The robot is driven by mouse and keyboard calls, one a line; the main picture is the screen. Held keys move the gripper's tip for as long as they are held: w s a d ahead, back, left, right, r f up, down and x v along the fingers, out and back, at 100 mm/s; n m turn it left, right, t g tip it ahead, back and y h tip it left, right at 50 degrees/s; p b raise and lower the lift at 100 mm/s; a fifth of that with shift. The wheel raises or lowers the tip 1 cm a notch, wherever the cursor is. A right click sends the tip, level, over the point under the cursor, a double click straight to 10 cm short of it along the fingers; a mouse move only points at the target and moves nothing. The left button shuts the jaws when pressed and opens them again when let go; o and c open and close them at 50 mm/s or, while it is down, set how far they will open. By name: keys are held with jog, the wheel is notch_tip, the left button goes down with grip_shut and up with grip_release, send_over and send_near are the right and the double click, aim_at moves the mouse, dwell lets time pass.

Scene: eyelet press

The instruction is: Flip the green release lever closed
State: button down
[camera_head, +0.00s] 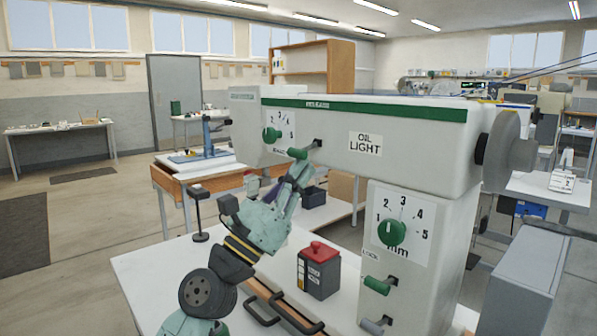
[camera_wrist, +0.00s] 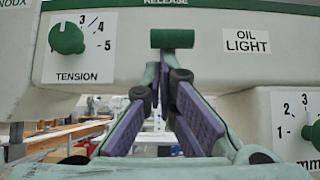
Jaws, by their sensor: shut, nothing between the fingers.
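The green release lever (camera_head: 299,153) is on the front of the pale press head, with a dark pivot to its right. In the wrist view the green lever (camera_wrist: 172,39) lies level as a short bar just under the word RELEASE. My gripper (camera_head: 303,168) is raised just below the lever in the head view. In the wrist view my gripper (camera_wrist: 163,70) shows purple finger pads, with the tips together right under the lever. It is shut and empty. I cannot tell whether the tips touch the lever.
A green tension dial (camera_head: 271,135) is left of the lever, and the OIL LIGHT label (camera_head: 365,144) is right. The press column carries another green dial (camera_head: 391,231) and a green lock lever (camera_head: 377,285). A dark box with a red top (camera_head: 318,270) stands on the white table.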

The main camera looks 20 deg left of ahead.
jog(key=shift+s+r+g, duration=0.15)
jog(key=shift+r+g, duration=0.05)
jog(key=shift+g, duration=0.1)
jog(key=shift+s+a+r+g+y+p, duration=0.2)
jog(key=shift+s+r+g+y+p, duration=0.15)
jog(key=shift+g+y, duration=0.4)
jog(key=shift+s+a+r+g+y+p, duration=0.2)
jog(key=shift+r+g+y+p, duration=0.25)
jog(key=shift+g, duration=0.4)
